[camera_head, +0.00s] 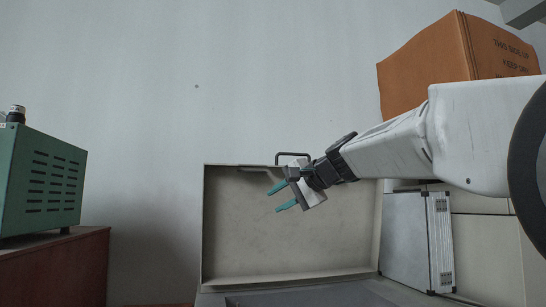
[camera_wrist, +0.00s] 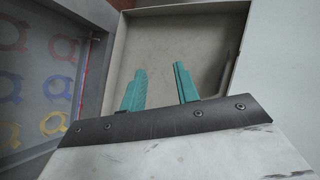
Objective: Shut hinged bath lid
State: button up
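The bath lid (camera_head: 240,230) is a cream, shallow-rimmed panel standing upright and open behind the bath (camera_head: 330,293). A dark bar handle (camera_head: 292,155) shows at its top edge. My gripper (camera_head: 281,198) is in front of the lid's upper right part, with its two teal fingers apart and nothing between them. In the wrist view the lid's inner face (camera_wrist: 155,45) lies beyond the open fingers (camera_wrist: 160,82). The bath's grey interior (camera_wrist: 45,70) shows at the left with several coloured ring shapes in it. I cannot tell whether the fingers touch the lid.
A green vented box (camera_head: 42,180) stands on a reddish-brown cabinet (camera_head: 55,268) at the left. A silver case (camera_head: 410,240) stands right of the lid. An orange-brown carton (camera_head: 430,65) is at the upper right, behind my arm. The space left of the lid is free.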

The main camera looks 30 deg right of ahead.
aim_at(294, 154)
jog(key=w+d+r+m+t+h, duration=0.1)
jog(key=w+d+r+m+t, duration=0.2)
jog(key=d+r, duration=0.4)
jog(key=w+d+r+m+t+h, duration=0.1)
jog(key=w+d+r+m+t, duration=0.1)
jog(key=d+r, duration=0.45)
jog(key=w, duration=0.4)
jog(key=w+a, duration=0.1)
jog(key=w, duration=0.1)
jog(key=shift+w+r, duration=0.2)
jog(key=shift+w, duration=0.2)
jog(key=shift+w+a, duration=0.1)
jog(key=shift+w, duration=0.3)
grip_shut()
